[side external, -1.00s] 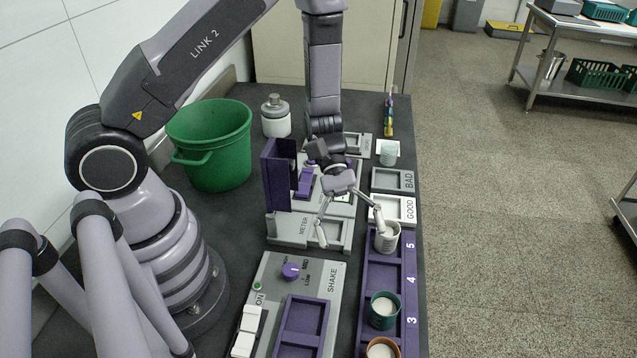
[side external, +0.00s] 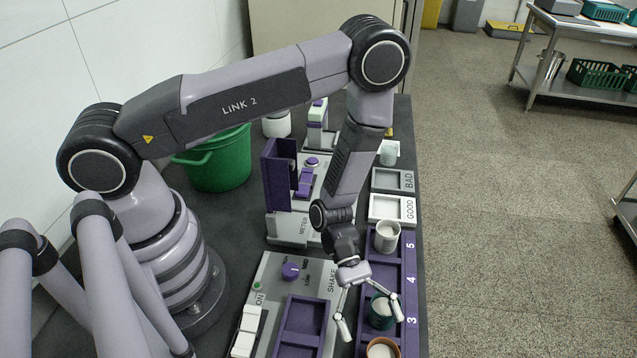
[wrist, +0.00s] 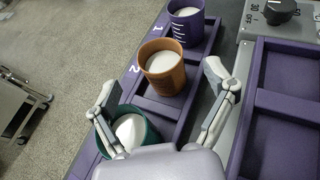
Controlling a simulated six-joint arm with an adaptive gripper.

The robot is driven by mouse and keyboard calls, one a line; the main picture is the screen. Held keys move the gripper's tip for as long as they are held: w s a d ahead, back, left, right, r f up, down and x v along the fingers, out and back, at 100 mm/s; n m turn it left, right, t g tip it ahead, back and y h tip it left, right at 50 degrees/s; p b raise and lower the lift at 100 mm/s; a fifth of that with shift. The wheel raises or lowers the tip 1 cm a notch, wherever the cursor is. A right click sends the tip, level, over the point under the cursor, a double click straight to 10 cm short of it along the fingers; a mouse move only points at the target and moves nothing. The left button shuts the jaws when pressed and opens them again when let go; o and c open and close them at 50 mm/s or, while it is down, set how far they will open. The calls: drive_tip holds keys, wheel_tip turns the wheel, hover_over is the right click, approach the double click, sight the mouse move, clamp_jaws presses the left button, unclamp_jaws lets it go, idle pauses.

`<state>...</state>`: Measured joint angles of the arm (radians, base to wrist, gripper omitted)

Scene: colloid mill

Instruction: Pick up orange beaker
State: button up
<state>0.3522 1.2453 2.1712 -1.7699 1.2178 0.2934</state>
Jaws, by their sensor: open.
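The orange beaker (wrist: 163,72) stands upright in the purple rack near the number 2 in the wrist view, with white contents. In the side view only its upper part (side external: 381,350) shows at the bottom edge. My gripper (side external: 370,318) is open and empty, over the rack by the dark green beaker (side external: 381,312). In the wrist view my gripper (wrist: 160,97) has its fingers spread wide, with the orange beaker beyond the fingertips and between them. The green beaker (wrist: 131,131) is closer, beside the left finger, partly hidden by my gripper.
A purple beaker (wrist: 186,22) with white contents stands at slot 1. A white beaker (side external: 387,237) stands at slot 5. The purple rack (side external: 409,262) runs along the table edge. The grey SHAKE station (side external: 268,292) lies left of it.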

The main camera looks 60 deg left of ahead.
sight(382, 354)
drive_tip(key=x, duration=0.4)
drive_tip(key=shift+s+d+f, duration=0.15)
drive_tip(key=shift+d, duration=0.1)
drive_tip(key=shift+c, duration=0.2)
drive_tip(key=c, duration=1.2)
